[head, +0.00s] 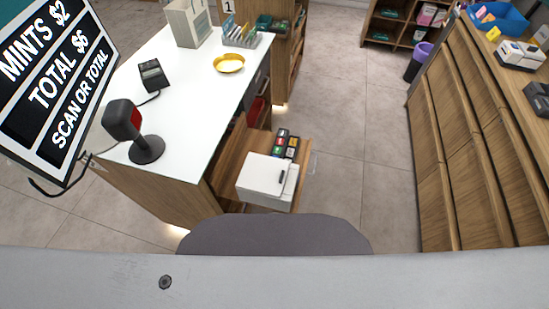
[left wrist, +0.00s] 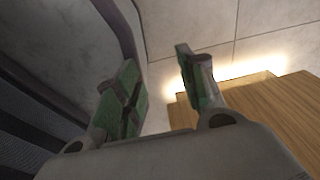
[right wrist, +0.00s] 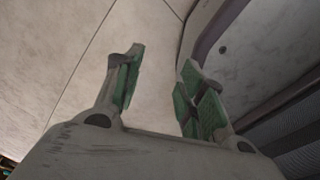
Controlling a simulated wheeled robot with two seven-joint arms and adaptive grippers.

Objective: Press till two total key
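A large black till screen (head: 58,80) at the left of the head view reads "MINTS $2", "TOTAL $6" and "SCAN OR TOTAL". A dark pad with several coloured keys (head: 286,144) sits on the low wooden shelf beside the white counter. Its labels are too small to read, so I cannot tell which key is total. A white box-like device (head: 266,176) stands in front of the pad. My left gripper (left wrist: 158,88) is open and empty in the left wrist view, near a wooden edge. My right gripper (right wrist: 160,85) is open and empty above the floor. Neither shows in the head view.
The white counter (head: 198,72) holds a black scanner on a stand (head: 131,128), a small card terminal (head: 152,75) and a yellow dish (head: 229,63). Wooden drawers (head: 462,130) stand at the right. A bin (head: 418,62) is farther back. The floor (head: 355,120) between is clear.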

